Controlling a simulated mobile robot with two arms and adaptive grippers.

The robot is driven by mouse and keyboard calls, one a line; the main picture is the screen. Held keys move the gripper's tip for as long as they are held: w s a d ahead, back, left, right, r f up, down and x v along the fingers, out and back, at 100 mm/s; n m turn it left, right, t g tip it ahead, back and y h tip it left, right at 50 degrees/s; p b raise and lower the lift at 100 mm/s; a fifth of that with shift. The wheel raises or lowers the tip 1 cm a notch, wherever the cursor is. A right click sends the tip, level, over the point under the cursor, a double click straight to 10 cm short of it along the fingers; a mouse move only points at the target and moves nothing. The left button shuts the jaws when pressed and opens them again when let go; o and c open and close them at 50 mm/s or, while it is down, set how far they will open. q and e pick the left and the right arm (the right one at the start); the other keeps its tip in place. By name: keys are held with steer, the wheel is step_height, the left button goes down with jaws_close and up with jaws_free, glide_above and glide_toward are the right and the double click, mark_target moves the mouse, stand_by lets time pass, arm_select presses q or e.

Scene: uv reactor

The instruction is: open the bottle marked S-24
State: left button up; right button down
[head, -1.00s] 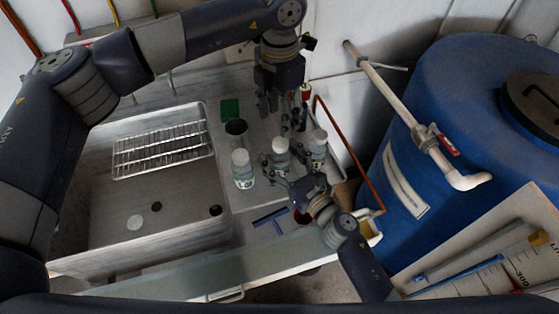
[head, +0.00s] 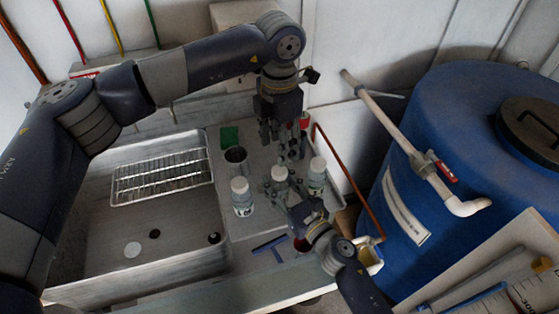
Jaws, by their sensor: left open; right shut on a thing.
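Three clear bottles with white caps stand on the worktop beside the sink: a left one (head: 242,205), a middle one (head: 280,175) and a right one (head: 317,176). Their label marks are too small to read, so I cannot tell which is S-24. My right gripper (head: 281,194) comes from the lower right and is shut on the middle bottle, its fingers partly hiding the body. The bottle looks upright, with its white cap on top. My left gripper (head: 285,155) is open and empty, pointing down just behind and above the middle bottle.
A metal sink (head: 90,240) with a wire rack (head: 163,170) lies on the left. A dark cup (head: 236,158) and green pad (head: 229,137) are behind the bottles. A blue T-shaped tool (head: 270,247) lies in front. A blue drum (head: 450,150) stands on the right.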

mark_target(280, 171)
arm_select(q)
steer(key=m, duration=1.7)
steer(key=shift+m, duration=0.4)
steer(key=m, duration=0.3)
steer(key=shift+m, duration=0.4)
steer(key=m, duration=0.8)
steer(key=shift+s, duration=0.1)
steer(key=shift+f, duration=0.3)
step_height(280, 171, down, 7)
steer(key=shift+f, duration=0.2)
